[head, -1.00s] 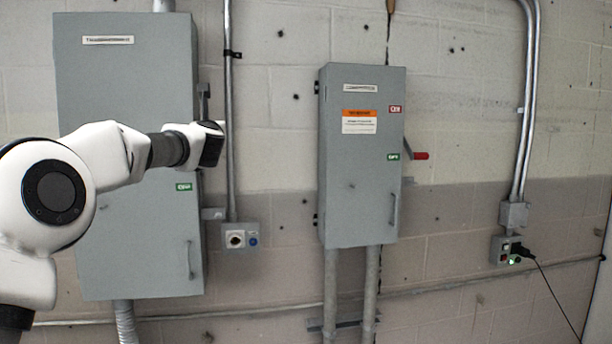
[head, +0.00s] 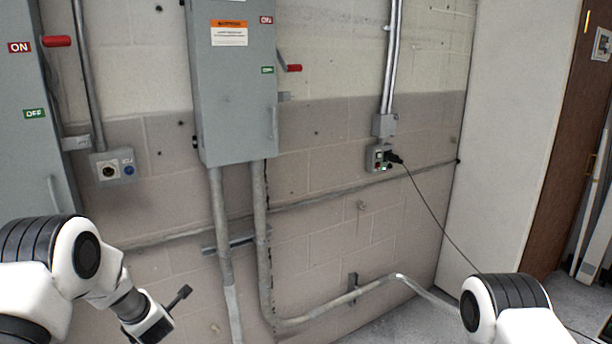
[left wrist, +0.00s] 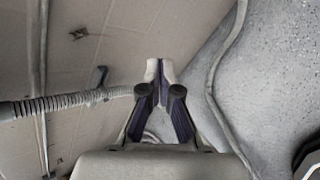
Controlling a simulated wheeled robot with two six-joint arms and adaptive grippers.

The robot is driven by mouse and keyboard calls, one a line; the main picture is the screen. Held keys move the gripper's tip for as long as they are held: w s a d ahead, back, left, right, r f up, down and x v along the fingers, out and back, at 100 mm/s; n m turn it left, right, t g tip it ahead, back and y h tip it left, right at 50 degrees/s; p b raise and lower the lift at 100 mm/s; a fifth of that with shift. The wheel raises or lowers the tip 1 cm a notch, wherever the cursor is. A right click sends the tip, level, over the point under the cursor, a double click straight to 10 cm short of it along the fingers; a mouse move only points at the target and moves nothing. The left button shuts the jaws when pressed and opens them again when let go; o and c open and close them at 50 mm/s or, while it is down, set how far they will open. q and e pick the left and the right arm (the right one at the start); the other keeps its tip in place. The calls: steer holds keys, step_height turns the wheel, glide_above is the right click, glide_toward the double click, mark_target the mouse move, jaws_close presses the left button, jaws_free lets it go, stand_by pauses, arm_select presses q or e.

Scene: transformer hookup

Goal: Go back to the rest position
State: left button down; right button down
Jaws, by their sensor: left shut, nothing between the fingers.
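My left gripper (head: 180,296) is low in the head view, in front of the wall below the left box and apart from everything. In the left wrist view its two fingers (left wrist: 160,72) meet at the tips, shut and empty, pointing away over the bare floor and wall base. My right arm shows only in part at the lower right of the head view; its gripper is out of view.
The left grey box (head: 20,150) has its red handle (head: 57,41) beside the ON label. The middle grey box (head: 237,110) has its red handle (head: 293,68) beside the green label. A black cord (head: 432,215) hangs from the outlet box (head: 378,158). Conduits (head: 262,250) run low along the wall.

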arm_select(q)
steer(key=s+d+f+m+g+h+b, duration=0.1)
steer(key=s+f+m, duration=0.2)
steer(key=s+f, duration=0.25)
steer(key=s+d+f+m+g, duration=0.2)
steer(key=s+f, duration=0.3)
steer(key=f, duration=0.2)
steer(key=s+d+f+m+g+h+b, duration=0.1)
steer(key=s+d+f+m, duration=0.15)
steer(key=s, duration=0.45)
steer(key=s+d+f+m+g, duration=0.1)
steer(key=s+f+m, duration=0.3)
steer(key=s, duration=0.3)
steer(key=s+d+f+m+g+h+b, duration=0.1)
steer(key=s+f+m, duration=0.2)
steer(key=s, duration=0.4)
steer(key=s+d+r+m+g+h, duration=0.1)
steer(key=s+d+m, duration=0.1)
steer(key=s+m, duration=0.4)
steer(key=s+d+r+m+g, duration=0.1)
steer(key=s+d+r+m, duration=0.1)
steer(key=s+m, duration=0.5)
steer(key=shift+d+m+g+h+p, duration=0.3)
steer(key=shift+m+h, duration=0.1)
steer(key=shift+m, duration=0.45)
steer(key=shift+s, duration=0.1)
